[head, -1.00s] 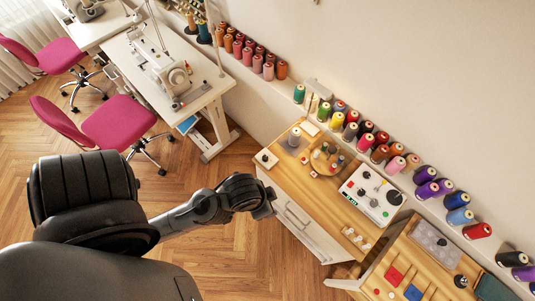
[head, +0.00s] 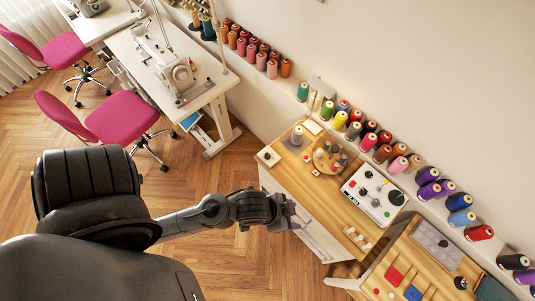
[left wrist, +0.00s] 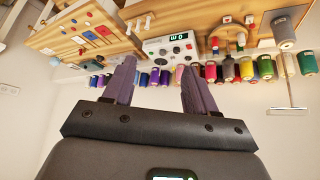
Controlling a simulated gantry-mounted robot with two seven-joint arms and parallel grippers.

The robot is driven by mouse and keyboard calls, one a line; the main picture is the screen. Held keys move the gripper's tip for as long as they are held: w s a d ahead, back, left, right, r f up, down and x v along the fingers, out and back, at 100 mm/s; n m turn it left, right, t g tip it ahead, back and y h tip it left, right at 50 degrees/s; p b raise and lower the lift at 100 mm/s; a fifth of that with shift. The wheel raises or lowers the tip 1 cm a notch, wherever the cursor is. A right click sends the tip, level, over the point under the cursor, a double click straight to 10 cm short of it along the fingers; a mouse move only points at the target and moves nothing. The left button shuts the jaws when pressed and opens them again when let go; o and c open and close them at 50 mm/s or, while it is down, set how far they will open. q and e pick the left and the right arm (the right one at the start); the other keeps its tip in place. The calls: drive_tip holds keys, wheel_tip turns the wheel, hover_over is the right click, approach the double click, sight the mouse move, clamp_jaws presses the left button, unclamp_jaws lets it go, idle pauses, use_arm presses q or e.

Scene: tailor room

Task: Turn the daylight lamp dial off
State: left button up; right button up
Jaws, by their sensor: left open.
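A white control box (head: 372,194) with several dark and red knobs and a small green display lies on the wooden workbench (head: 325,205). I cannot tell which knob is the daylight lamp dial. My left gripper (head: 287,212) is over the bench's front edge, left of the control box and apart from it. In the left wrist view its two fingers (left wrist: 158,75) are spread and empty, with the control box (left wrist: 168,48) beyond them. My right gripper is not in view.
A round wooden tray (head: 325,158) with small items and a grey spool (head: 297,135) stand on the bench. Thread cones (head: 383,153) line the wall ledge behind. A second bench (head: 415,262) with coloured pieces is at right. The floor in front is clear.

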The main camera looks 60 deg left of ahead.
use_arm(q)
drive_tip(key=s+d+f+m+g+h+b, duration=0.1)
drive_tip(key=s+d+f+m+h+b, duration=0.25)
drive_tip(key=d, duration=0.55)
drive_tip(key=s+d+f+m+g+h, duration=0.1)
drive_tip(key=s+d+f+m+h, duration=0.15)
drive_tip(key=d+f+m, duration=0.5)
drive_tip(key=s+a+f+m+g+b, duration=0.2)
drive_tip(key=s+a+f+g+b, duration=0.1)
drive_tip(key=f, duration=0.4)
drive_tip(key=s+a+f+m+g+b, duration=0.3)
drive_tip(key=f+g, duration=0.1)
drive_tip(key=f, duration=0.3)
wheel_tip(320, 180, up, 2)
drive_tip(key=n+t+y+b, duration=0.25)
drive_tip(key=y+b, duration=0.55)
drive_tip(key=b, duration=0.5)
hover_over(267, 155)
wheel_tip(267, 155, down, 10)
drive_tip(key=shift+d+r+b, duration=0.1)
drive_tip(key=shift+r+b, duration=0.15)
drive_tip(key=shift+b, duration=0.25)
